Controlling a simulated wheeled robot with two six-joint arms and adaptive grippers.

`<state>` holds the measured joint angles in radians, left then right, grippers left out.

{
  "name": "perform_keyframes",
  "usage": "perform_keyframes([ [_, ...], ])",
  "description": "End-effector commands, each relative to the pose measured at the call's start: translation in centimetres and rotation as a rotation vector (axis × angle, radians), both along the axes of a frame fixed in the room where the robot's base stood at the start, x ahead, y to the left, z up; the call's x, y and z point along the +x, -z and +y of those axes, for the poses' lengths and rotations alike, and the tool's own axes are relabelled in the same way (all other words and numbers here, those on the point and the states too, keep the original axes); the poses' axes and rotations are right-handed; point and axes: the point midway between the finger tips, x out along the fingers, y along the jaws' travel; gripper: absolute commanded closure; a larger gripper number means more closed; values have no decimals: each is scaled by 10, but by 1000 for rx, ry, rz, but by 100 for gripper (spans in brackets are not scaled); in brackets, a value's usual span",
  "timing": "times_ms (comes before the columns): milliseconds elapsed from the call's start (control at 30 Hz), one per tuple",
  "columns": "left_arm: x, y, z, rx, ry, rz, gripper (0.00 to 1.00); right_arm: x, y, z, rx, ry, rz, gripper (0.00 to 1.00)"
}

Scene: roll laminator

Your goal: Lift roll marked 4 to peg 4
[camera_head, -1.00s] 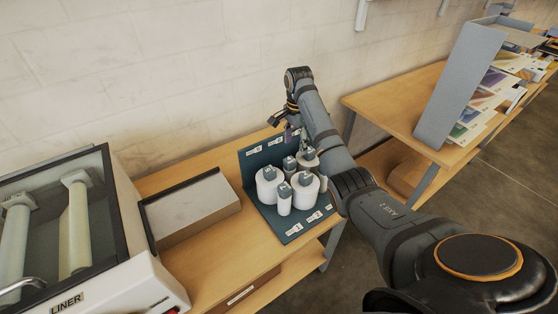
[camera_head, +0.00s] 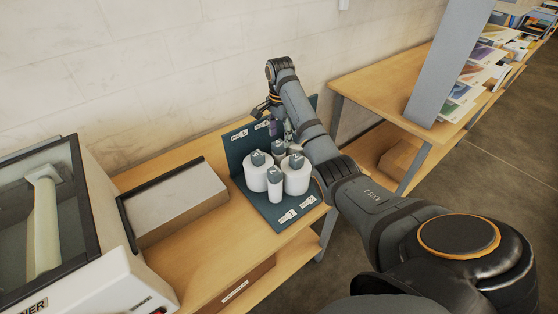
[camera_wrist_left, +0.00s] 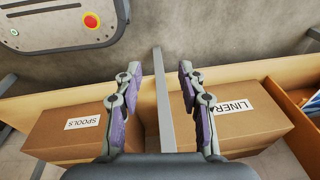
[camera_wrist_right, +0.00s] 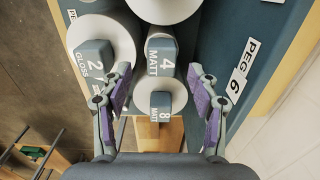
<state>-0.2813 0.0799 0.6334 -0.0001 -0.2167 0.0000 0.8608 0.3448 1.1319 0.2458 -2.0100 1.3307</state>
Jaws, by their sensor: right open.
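The roll marked 4 MATT (camera_wrist_right: 160,58) is a slim white roll with a blue-grey tag in the right wrist view. It stands just past the fingertips of my right gripper (camera_wrist_right: 157,75), which is open. The slim roll marked 8 MATT (camera_wrist_right: 160,106) stands nearer, between the open fingers. In the head view my right gripper (camera_head: 280,128) is low at the back of the dark stand (camera_head: 233,150), partly hidden by my arm. I cannot tell roll 4 or peg 4 there. My left gripper (camera_wrist_left: 155,78) is open and empty, above the boxes.
A wide roll marked 2 GLOSS (camera_wrist_right: 98,45) is close beside the left finger. A PEG 6 label (camera_wrist_right: 242,70) is on the stand at right. Left of the stand are a grey tray (camera_head: 175,203) and the laminator (camera_head: 90,260). SPOOLS (camera_wrist_left: 75,130) and LINER (camera_wrist_left: 240,120) boxes show below.

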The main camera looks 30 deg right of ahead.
Motion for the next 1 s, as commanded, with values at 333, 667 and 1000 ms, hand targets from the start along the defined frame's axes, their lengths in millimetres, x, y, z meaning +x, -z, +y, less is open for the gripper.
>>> perform_keyframes([
  [333,-34,19,1,0,-2,52,60,1,40,3,1,-1,0,40],
  [667,-21,18,1,1,-1,32,60,1,39,3,0,0,0,72],
  [1000,-20,18,1,1,-1,30,60,1,40,3,0,0,1,100],
])
